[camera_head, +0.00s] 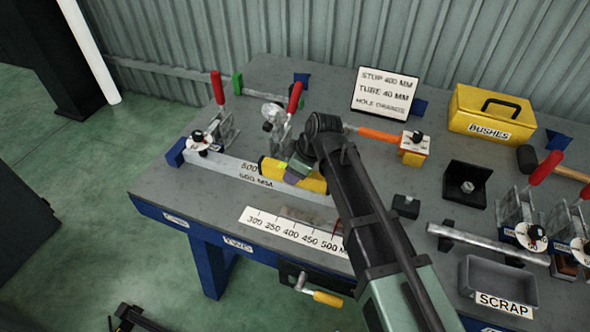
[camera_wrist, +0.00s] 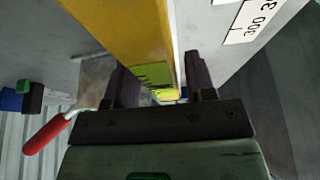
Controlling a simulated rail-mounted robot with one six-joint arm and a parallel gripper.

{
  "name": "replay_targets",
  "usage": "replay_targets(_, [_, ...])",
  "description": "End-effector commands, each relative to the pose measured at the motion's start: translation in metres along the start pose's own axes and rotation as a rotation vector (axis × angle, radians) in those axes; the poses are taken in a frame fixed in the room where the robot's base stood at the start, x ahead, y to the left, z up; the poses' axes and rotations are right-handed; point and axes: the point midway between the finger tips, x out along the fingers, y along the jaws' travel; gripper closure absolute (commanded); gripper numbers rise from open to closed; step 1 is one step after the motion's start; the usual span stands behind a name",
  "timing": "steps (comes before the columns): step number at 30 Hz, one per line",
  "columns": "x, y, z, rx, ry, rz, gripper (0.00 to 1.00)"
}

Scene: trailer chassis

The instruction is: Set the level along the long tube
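The long tube (camera_head: 232,170) is a grey square bar lying across the bench, its left end by a blue stop and a clamp. The yellow level (camera_head: 314,182) lies lengthwise over the tube's right part, in line with it or nearly so. My gripper (camera_head: 296,172) is at the level from above. In the wrist view the yellow level (camera_wrist: 125,30) with its green vial runs between the two fingers of my gripper (camera_wrist: 163,85). Whether the fingers press on it, and whether its underside touches the tube, I cannot tell. My arm hides the tube's right end.
Red-handled clamps (camera_head: 219,90) (camera_head: 294,100) stand behind the tube. A number scale (camera_head: 292,232) lies in front. An orange-handled tool (camera_head: 378,135), a yellow bushes box (camera_head: 490,112), a sign (camera_head: 385,92) and a grey scrap tray (camera_head: 497,280) occupy the right side.

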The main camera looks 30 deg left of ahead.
Motion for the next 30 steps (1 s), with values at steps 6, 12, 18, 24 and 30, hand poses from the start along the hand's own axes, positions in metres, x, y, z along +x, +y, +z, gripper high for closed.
replay_targets(6, [0.0,0.0,0.0,0.0,0.0,0.0,0.43])
replay_targets(12, [-0.009,0.0,-0.003,0.0,0.0,0.0,0.43])
replay_targets(18, [-0.053,-0.001,-0.005,0.002,0.0,0.001,0.43])
replay_targets(24, [-0.107,-0.001,-0.006,0.002,0.0,0.001,0.43])
replay_targets(30, [-0.126,0.0,-0.003,0.0,0.0,0.0,0.43])
